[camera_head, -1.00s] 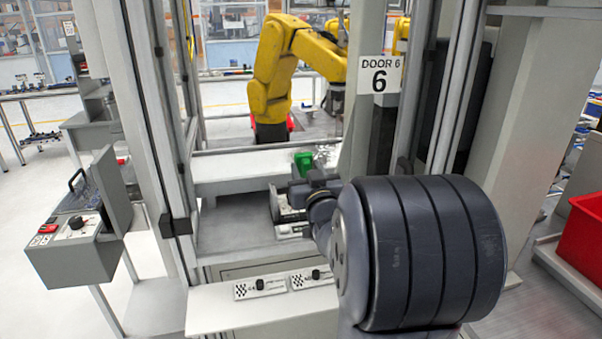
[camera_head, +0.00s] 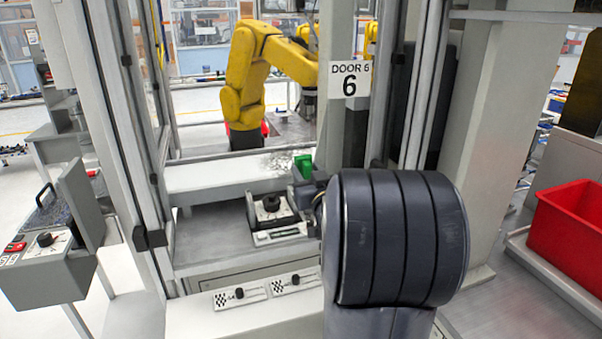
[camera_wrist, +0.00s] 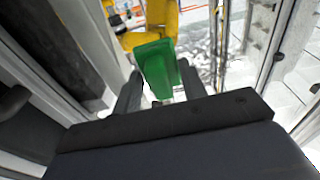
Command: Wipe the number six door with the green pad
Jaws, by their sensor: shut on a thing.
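The green pad (camera_wrist: 157,66) is between the two fingers of my gripper (camera_wrist: 160,88), which is shut on it in the wrist view. In the head view the green pad (camera_head: 303,165) shows as a small patch beyond my dark arm, and my gripper is mostly hidden behind that arm. The number six door bears a white sign (camera_head: 349,79) reading "DOOR 6" on a grey post. The pad appears just left of this post and below the sign. I cannot tell whether it touches a door panel. Dark, speckled smudges (camera_head: 262,164) show just left of the pad.
A yellow robot arm (camera_head: 247,75) stands behind the door frame. A control box (camera_head: 45,250) with a knob is at the left. Panels with knobs (camera_head: 270,205) sit below the opening. A red bin (camera_head: 575,225) is at the right.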

